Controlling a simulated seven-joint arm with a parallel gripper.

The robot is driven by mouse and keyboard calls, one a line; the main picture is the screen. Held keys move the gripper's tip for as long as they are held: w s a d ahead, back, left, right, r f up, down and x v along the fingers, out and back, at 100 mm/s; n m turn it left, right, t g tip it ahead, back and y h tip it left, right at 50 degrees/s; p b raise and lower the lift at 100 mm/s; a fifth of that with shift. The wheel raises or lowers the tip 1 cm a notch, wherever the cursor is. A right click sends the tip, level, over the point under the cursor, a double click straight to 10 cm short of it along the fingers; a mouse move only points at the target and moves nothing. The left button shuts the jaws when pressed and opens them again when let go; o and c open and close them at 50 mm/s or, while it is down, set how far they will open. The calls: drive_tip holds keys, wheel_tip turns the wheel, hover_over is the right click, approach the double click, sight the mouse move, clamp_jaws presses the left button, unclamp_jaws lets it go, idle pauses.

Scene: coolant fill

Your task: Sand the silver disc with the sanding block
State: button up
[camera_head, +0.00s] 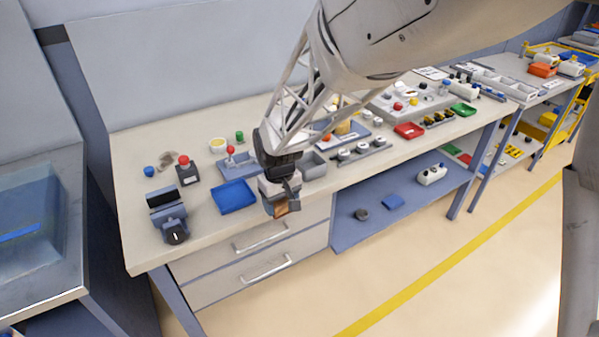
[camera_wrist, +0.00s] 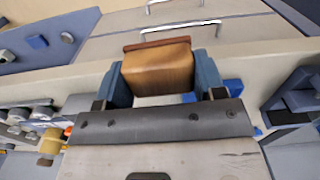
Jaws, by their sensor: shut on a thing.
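My gripper (camera_head: 280,193) is shut on a tan block with a reddish-brown face, which I take as the sanding block (camera_head: 281,208). In the wrist view the block (camera_wrist: 157,70) sits between the two blue-grey fingers. The gripper appears by the bench's front edge, in front of the drawers; its exact height is unclear. A grey disc (camera_head: 361,214) lies flat on the blue lower shelf to the right, apart from the block; the disc also shows in the wrist view (camera_wrist: 67,37). Several pale round pieces (camera_head: 362,148) sit on a grey tray. I cannot tell which is the silver disc.
A blue block (camera_head: 393,202) lies near the disc on the shelf (camera_head: 345,235). Drawers (camera_head: 262,243) with handles are below. The floor in front is clear.

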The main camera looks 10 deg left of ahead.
drive_tip(key=o, duration=0.4)
drive_tip(key=shift+c, duration=1.6)
drive_tip(key=w+a+r, duration=0.4)
drive_tip(key=w+a, duration=0.2)
drive_tip(key=w, duration=0.4)
drive_tip(key=w+a+r, duration=0.4)
drive_tip(key=w+a, duration=0.2)
drive_tip(key=w, duration=0.5)
drive_tip(key=shift+w+r, duration=0.15)
drive_tip(key=shift+w, duration=0.05)
